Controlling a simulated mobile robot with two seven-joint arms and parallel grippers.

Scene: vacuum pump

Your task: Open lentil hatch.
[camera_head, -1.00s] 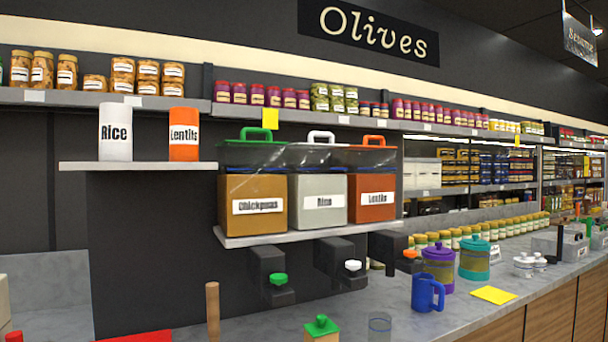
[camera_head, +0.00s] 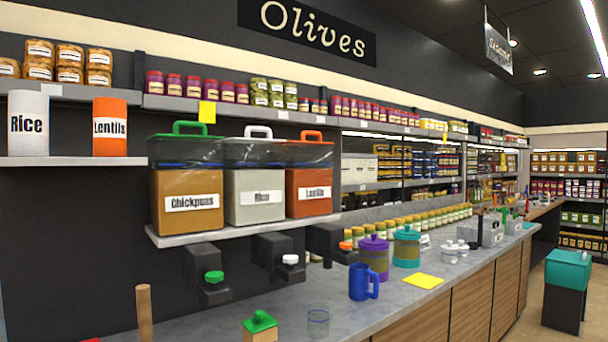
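The lentil dispenser (camera_head: 309,192) is the rightmost of three bins on a grey shelf. It has an orange lower body labelled "Lentils" and a clear upper part. Its orange lid with a raised handle (camera_head: 311,135) sits on top and looks closed. Below it is a dark spout (camera_head: 328,240) with an orange knob (camera_head: 345,246). The rice bin (camera_head: 255,195) with a white handle and the chickpeas bin (camera_head: 186,200) with a green handle stand to its left. Neither of my grippers is in view.
The counter (camera_head: 400,298) below holds a blue mug (camera_head: 362,282), purple jar (camera_head: 374,258), teal jar (camera_head: 406,246), clear glass (camera_head: 318,322) and green-topped box (camera_head: 260,325). A white rice canister (camera_head: 28,124) and a lentils canister (camera_head: 110,128) stand on the left shelf.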

